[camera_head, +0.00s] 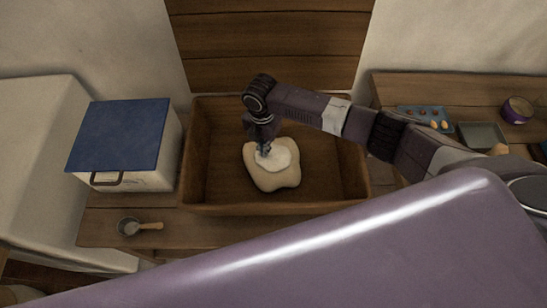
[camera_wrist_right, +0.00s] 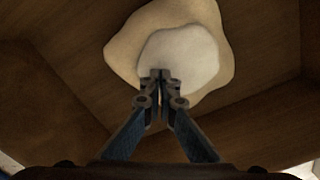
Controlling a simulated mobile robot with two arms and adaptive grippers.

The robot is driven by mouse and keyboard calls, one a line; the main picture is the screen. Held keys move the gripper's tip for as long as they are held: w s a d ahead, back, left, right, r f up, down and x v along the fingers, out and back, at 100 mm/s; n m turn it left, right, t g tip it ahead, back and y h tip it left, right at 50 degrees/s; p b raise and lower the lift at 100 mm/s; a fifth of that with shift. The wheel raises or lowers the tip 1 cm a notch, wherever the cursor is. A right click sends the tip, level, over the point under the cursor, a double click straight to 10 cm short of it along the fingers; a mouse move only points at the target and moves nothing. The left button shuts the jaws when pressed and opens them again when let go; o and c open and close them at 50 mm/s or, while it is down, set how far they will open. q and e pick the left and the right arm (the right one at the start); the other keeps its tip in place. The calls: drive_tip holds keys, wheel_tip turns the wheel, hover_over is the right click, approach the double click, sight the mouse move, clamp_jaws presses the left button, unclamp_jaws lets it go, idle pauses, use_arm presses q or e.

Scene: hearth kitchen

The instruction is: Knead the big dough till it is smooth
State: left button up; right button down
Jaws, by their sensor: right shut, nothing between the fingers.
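The big dough (camera_head: 285,180) is a pale tan, uneven lump on the floor of a wooden trough (camera_head: 325,192). A whiter, smoother round patch lies on its top. My right gripper (camera_head: 264,153) points down at this white patch, its fingers shut and empty. In the right wrist view the shut fingertips (camera_wrist_right: 160,75) overlap the near edge of the white patch, with the dough (camera_wrist_right: 125,45) around it. I cannot tell whether the tips touch it. My left gripper is not in view.
A white box with a blue lid (camera_head: 122,135) stands left of the trough. A small scoop with a wooden handle (camera_head: 148,226) lies at the front left. A side table at right holds a blue tray (camera_head: 408,112), a grey tin (camera_head: 482,135) and a purple bowl (camera_head: 516,110).

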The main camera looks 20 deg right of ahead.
drive_tip(key=shift+f, duration=0.2)
drive_tip(key=shift+f+b, duration=0.95)
drive_tip(key=shift+f, duration=0.25)
drive_tip(key=shift+s+r, duration=0.15)
drive_tip(key=shift+s, duration=0.15)
drive_tip(key=shift+f, duration=0.2)
drive_tip(key=shift+w+f, duration=0.15)
drive_tip(key=shift+w, duration=0.15)
idle(0.4)
wheel_tip(320, 180, up, 3)
drive_tip(key=p, duration=0.3)
drive_tip(key=shift+p, duration=0.3)
